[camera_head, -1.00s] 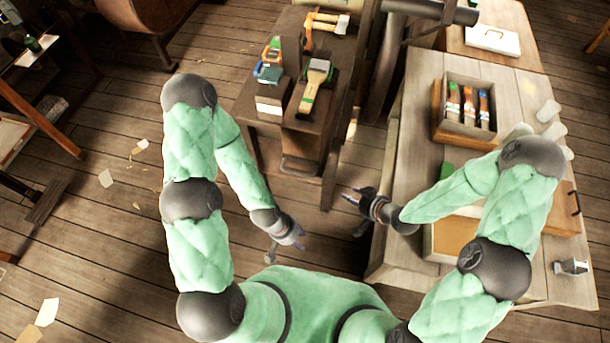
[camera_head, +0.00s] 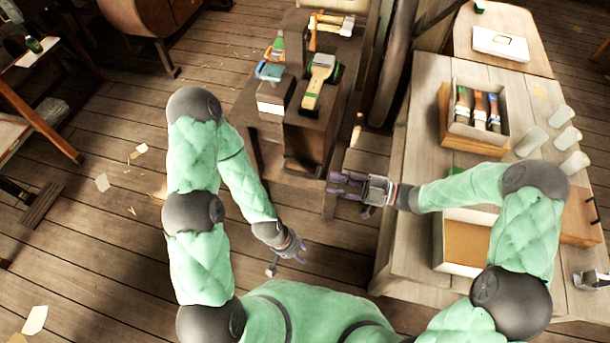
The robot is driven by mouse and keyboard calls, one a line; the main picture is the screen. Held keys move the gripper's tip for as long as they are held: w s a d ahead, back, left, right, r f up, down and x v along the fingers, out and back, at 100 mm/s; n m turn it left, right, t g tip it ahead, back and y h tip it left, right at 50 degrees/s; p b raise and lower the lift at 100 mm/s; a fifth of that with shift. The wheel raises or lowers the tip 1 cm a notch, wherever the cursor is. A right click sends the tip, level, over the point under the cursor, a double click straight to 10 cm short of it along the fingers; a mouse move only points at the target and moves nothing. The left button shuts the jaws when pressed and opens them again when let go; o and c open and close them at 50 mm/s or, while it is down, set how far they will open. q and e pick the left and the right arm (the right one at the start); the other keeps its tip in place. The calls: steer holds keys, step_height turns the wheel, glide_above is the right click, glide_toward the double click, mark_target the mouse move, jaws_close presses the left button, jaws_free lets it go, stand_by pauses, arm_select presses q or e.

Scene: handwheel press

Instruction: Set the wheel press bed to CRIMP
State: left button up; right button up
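I cannot make out the handwheel, the press bed or a CRIMP mark in the head view. My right gripper (camera_head: 345,186) is at the centre, left of the workbench edge and just in front of the dark wooden stand (camera_head: 300,133). Its fingers point left, look spread apart and hold nothing that I can see. My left gripper (camera_head: 288,260) hangs low over the floor, below and left of the right one. Its fingers look apart and empty. Neither gripper visibly touches anything.
The workbench (camera_head: 412,150) at right holds a box of brushes (camera_head: 478,108), pale cups (camera_head: 531,141) and an open tray (camera_head: 464,215). A dark post (camera_head: 387,75) rises behind. The floor at left is mostly clear.

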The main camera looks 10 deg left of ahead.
mark_target(312, 177)
steer(key=a+b, duration=0.2)
steer(key=a, duration=0.7)
steer(key=shift+a, duration=0.4)
jaws_close()
